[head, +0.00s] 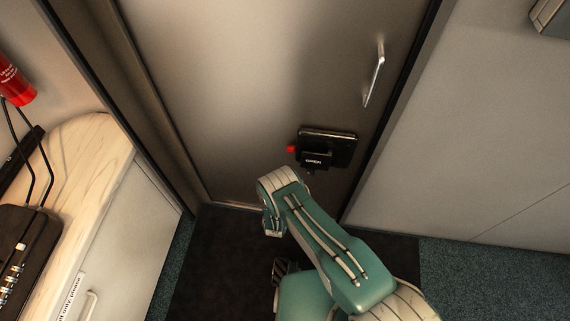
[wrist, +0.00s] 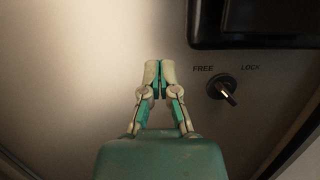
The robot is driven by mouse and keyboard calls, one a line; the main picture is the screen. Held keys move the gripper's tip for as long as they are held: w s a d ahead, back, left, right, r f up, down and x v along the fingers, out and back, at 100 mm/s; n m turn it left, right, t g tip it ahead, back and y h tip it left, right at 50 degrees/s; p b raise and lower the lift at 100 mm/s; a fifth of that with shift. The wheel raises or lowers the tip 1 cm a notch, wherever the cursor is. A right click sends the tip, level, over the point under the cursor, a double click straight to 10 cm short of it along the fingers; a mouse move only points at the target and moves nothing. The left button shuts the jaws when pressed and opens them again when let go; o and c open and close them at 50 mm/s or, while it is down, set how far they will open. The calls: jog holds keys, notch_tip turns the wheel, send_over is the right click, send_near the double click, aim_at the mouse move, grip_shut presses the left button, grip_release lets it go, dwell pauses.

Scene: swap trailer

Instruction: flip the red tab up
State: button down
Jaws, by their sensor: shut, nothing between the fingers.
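The small red tab (head: 291,149) sticks out at the left side of a black lock box (head: 340,144) on the grey door, by a black piece marked OPEN (head: 315,160). The tab does not show in the wrist view, where only the lower part of the black box (wrist: 260,22) is seen at upper right. My gripper (wrist: 159,66) is shut and empty, pointing up in the wrist view, in front of the door and below and left of the box. In the head view I cannot make out its fingertips; my arm stands below the box.
A round black knob (wrist: 222,88) between the words FREE and LOCK is right of my fingertips. A metal handle (head: 375,74) is higher on the door. A counter (head: 92,150) with a black case (head: 22,245) and a red extinguisher (head: 14,82) stand at left.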

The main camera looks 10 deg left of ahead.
jog(key=v, duration=0.6)
jog(key=shift+d+r, duration=0.1)
jog(key=shift+d, duration=0.15)
jog(key=shift+a, duration=0.15)
